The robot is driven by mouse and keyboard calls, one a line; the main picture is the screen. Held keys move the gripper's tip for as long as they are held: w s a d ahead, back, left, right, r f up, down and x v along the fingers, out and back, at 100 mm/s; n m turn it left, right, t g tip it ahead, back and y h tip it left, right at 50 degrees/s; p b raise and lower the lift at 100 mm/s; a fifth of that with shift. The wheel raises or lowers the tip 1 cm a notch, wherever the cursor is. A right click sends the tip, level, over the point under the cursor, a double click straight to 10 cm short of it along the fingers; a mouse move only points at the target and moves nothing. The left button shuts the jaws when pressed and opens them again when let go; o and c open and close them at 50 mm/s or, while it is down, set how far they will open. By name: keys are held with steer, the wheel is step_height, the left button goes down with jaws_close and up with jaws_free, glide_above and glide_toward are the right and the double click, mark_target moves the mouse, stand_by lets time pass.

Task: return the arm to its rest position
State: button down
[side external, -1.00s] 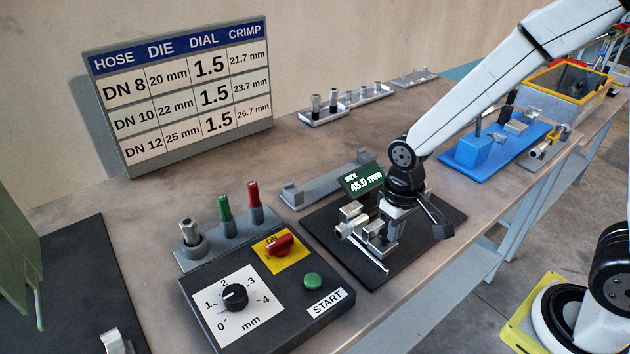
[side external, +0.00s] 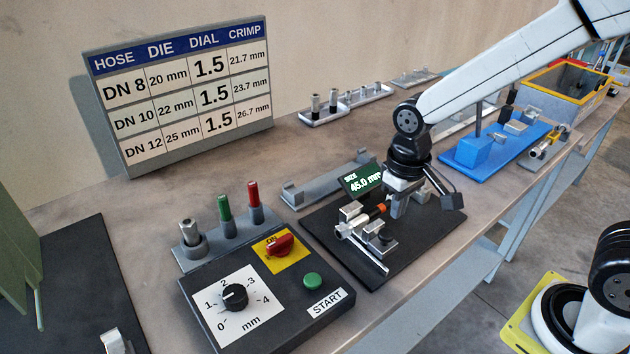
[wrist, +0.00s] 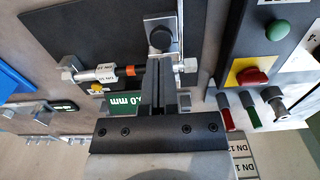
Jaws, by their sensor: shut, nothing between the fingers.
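My gripper (side external: 396,216) is shut and empty, a little above the black base plate (side external: 436,240) of the measuring station. In the wrist view its fingers (wrist: 160,66) are together, pointing towards a metal block with a dark round knob (wrist: 161,39). A labelled hose piece (wrist: 105,73) with an orange band lies beside the fingers in the metal fixture, apart from them as far as I can tell. The orange band (side external: 379,209) also shows in the side view. A green readout (side external: 363,181) behind it reads 45.0 mm.
A control box (side external: 262,316) with dial, red switch and green START button stands to the left. Behind it is a holder with red, green and grey pins (side external: 223,211). A blue fixture (side external: 502,150) is at the right. A chart board (side external: 185,95) stands behind.

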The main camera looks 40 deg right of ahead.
steer(key=shift+r, duration=0.3)
steer(key=s+d+f+t, duration=0.2)
steer(key=s+d+f, duration=0.1)
steer(key=d, duration=0.2)
steer(key=shift+s+f+t, duration=0.25)
steer(key=shift+s+t, duration=0.05)
